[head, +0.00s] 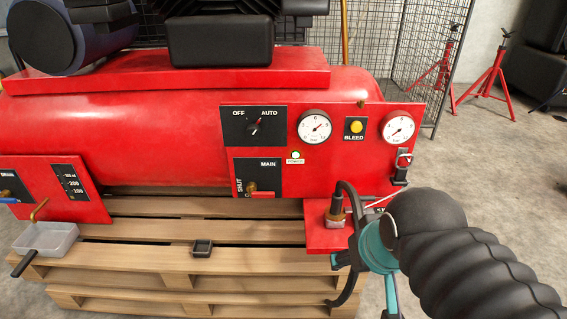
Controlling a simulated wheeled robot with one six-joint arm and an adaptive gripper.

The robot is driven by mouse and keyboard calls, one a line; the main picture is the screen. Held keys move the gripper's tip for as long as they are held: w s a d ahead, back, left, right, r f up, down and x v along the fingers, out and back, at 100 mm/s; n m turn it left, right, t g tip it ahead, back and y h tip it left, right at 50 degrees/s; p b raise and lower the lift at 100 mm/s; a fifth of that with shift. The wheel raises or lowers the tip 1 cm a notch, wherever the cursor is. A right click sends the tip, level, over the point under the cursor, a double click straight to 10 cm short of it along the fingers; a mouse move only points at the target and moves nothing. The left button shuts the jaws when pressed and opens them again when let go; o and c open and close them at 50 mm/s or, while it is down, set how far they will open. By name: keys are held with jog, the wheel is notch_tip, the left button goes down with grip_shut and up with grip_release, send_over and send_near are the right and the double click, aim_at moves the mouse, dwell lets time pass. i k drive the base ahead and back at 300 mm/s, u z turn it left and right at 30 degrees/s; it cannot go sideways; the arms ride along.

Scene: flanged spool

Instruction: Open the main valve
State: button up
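The main valve (262,194) is on a black plate marked MAIN on the red compressor's front panel. It has a brass stem and a red lever. The lever lies level, pointing right, along the plate's lower edge. SHUT is written upright at the plate's left, and the lever covers most of a lower label starting with "O". My gripper (337,245) is to the right of and below the valve, apart from it. Its black curved fingers are spread wide, with nothing seen held between them. The upper finger is close to a dark hose fitting (336,210); contact cannot be told.
The panel also bears an OFF/AUTO knob (254,127), two gauges (314,127) (398,127) and a yellow BLEED button (356,127). A grey tray (46,240) is at lower left. A small black cup (202,248) sits on the wooden pallet (150,262). Space before the valve looks clear.

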aim_at(250, 187)
jog(key=k, duration=1.15)
jog(key=z, duration=0.25)
jog(key=i, duration=0.75)
jog(key=z, duration=0.35)
